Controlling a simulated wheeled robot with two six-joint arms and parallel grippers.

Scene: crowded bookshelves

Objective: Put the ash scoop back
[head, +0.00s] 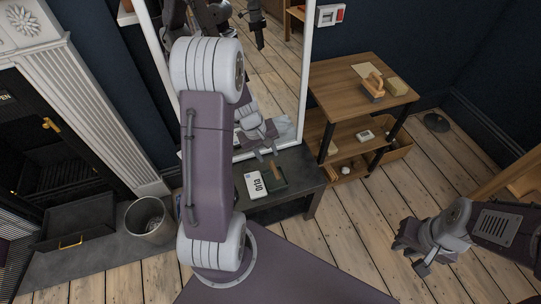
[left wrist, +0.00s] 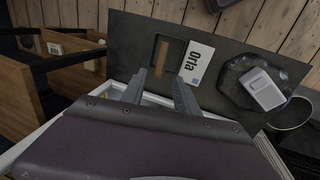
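A dark, flat, pan-like item with a brown bar (head: 273,179) lies on the low dark bench (head: 300,198). It fits an ash scoop, but I cannot be sure. It also shows in the left wrist view (left wrist: 170,62), beside the white Orla box (left wrist: 196,62). My left gripper (head: 267,155) is above the bench by the mirror; in the left wrist view its fingers (left wrist: 160,90) are apart, empty and pointing toward the pan-like item. My right gripper (head: 410,256) is over the floor at the right, its fingers apart and empty.
The white-framed mirror (head: 307,80) stands behind the bench. A dark tray (left wrist: 232,75) holds a white device (left wrist: 263,88). A grey bin (head: 148,217) and a dark pan with a brass handle (head: 75,225) are by the fireplace. A wooden shelf unit (head: 340,90) stands right.

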